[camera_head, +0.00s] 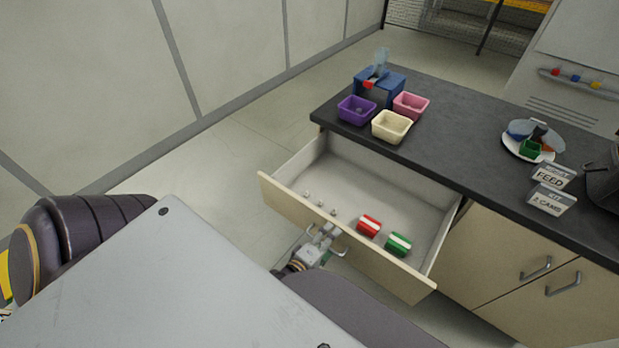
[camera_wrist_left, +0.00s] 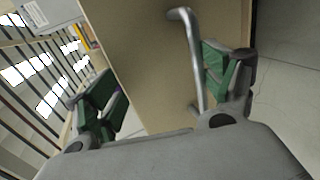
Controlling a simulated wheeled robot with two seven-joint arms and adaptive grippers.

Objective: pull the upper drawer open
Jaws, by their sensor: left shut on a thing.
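The upper drawer (camera_head: 283,200) stands open, pulled well out of the cabinet under the dark counter. Its inside shows a red block with a white stripe (camera_head: 369,226), a green block with a white stripe (camera_head: 398,244) and a few small pale pieces (camera_head: 320,204). My left gripper (camera_head: 323,236) is at the drawer front, shut on the drawer's metal handle (camera_head: 338,246). In the left wrist view the handle (camera_wrist_left: 190,55) runs between the green-padded fingers, close to the right-hand one. My right gripper is not in view.
The counter (camera_head: 455,160) holds purple (camera_head: 356,110), cream (camera_head: 391,126) and pink (camera_head: 411,105) bins, a blue box (camera_head: 380,88), a plate (camera_head: 512,147) and label signs (camera_head: 551,199). Closed doors with handles (camera_head: 535,268) are right of the drawer. Floor left of it is clear.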

